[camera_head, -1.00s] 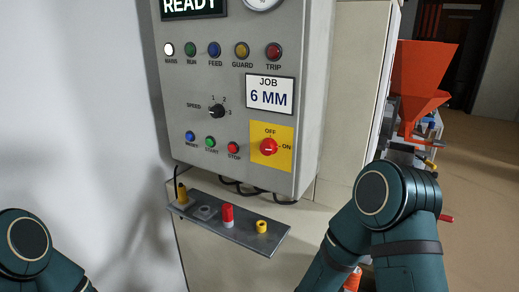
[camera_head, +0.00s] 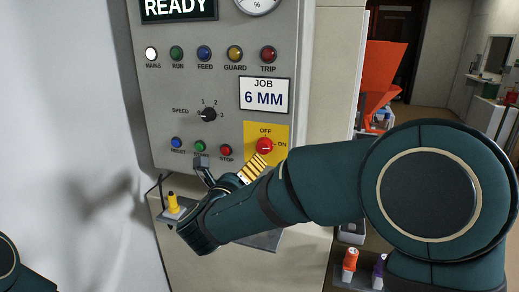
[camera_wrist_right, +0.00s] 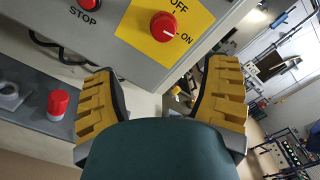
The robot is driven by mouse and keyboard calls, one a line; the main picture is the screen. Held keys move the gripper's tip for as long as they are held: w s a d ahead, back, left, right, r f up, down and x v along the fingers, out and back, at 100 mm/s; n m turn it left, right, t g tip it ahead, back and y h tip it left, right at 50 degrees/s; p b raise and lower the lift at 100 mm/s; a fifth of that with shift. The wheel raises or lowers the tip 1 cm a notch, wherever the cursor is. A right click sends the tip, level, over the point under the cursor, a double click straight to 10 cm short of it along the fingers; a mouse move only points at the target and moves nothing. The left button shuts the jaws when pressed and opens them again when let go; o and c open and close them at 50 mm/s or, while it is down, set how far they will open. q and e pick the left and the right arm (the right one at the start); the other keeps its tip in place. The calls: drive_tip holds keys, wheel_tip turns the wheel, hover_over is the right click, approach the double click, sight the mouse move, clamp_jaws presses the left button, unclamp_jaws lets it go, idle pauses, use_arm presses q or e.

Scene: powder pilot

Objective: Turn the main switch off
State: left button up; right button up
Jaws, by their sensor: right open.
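The main switch (camera_head: 264,145) is a red round knob on a yellow plate (camera_head: 281,130) at the lower right of the grey control panel. Its white mark points right, to ON; OFF is printed above it. In the wrist view the knob (camera_wrist_right: 164,26) is ahead at the top, apart from the fingers. My right gripper (camera_head: 229,173) is open and empty, just below and left of the knob in the head view. The wrist view shows its yellow-padded fingers (camera_wrist_right: 165,72) spread wide. My left gripper is out of view; only part of my left arm shows.
The STOP button (camera_head: 226,150), START button and RESET button (camera_head: 176,144) are close to my right fingers. A shelf (camera_head: 263,241) below the panel is mostly hidden by my right arm; a yellow-topped padlock-like piece (camera_head: 173,202) stands on it. Orange hopper (camera_head: 378,75) is at right.

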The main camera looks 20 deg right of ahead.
sight(263, 149)
drive_tip(key=x, duration=1.3)
drive_tip(key=shift+w+d+r, duration=0.2)
drive_tip(key=shift+d, duration=0.25)
drive_tip(key=c, duration=1.2)
